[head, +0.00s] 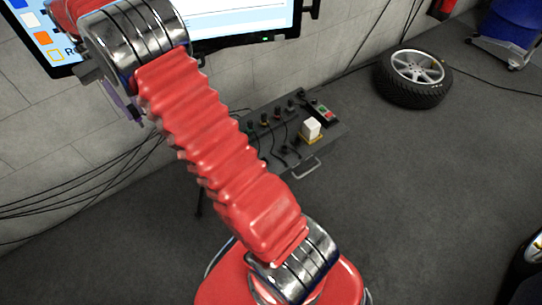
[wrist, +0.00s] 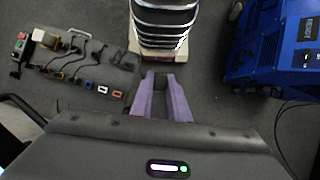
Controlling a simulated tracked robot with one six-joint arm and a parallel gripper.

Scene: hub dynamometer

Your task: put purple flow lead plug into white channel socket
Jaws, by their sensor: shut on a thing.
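My gripper (wrist: 160,92) has two purple-grey fingers in the wrist view, shut on a small dark thing (wrist: 160,80) that looks like a plug; no purple marking on it can be told. In the head view, my gripper (head: 127,104) is partly hidden behind my arm, in front of the wall. In the wrist view, a row of small coloured sockets lies on the near end of the dark panel (wrist: 60,56). The white socket (wrist: 102,89) sits between a blue one and an orange one (wrist: 117,94). The held thing is apart from the sockets, to their right.
Several leads and knobs cover the panel (head: 340,131), with a white block (head: 311,128) on a yellow base. A screen (head: 245,18) hangs on the wall. A wheel (head: 414,78) lies on the floor. A blue cabinet (wrist: 270,45) stands right in the wrist view.

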